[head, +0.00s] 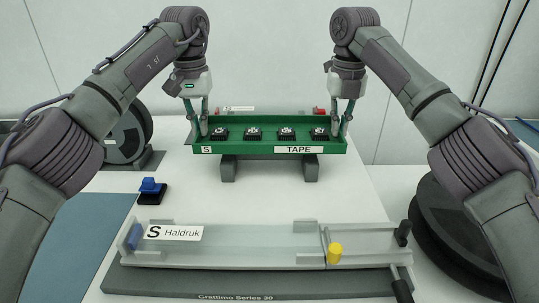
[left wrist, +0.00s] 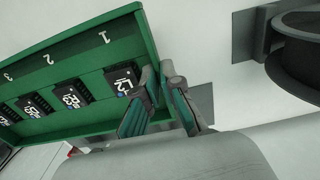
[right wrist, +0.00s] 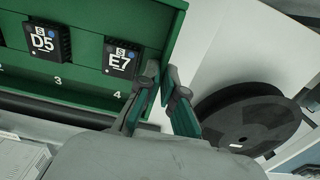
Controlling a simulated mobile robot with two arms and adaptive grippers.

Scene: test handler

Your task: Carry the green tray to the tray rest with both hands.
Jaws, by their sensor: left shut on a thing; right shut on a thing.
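The green tray (head: 270,149) is level in the middle of the head view, labelled "S" and "TAPE" on its front. It carries several black chips in a row, seen closer in the left wrist view (left wrist: 76,93) and right wrist view (right wrist: 119,58). My left gripper (head: 200,130) is shut on the tray's left end wall. My right gripper (head: 341,129) is shut on its right end wall. Two grey blocks (head: 228,171) (head: 310,171), likely the tray rest, show just below the tray. I cannot tell whether the tray touches them.
A grey fixture (head: 262,243) marked "Haldruk" lies in front, with a yellow knob (head: 334,253) and a black lever (head: 402,290). A blue-and-black piece (head: 151,188) stands at left. Dark reels stand left (head: 127,137) and right (head: 440,215). White table between tray and fixture is clear.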

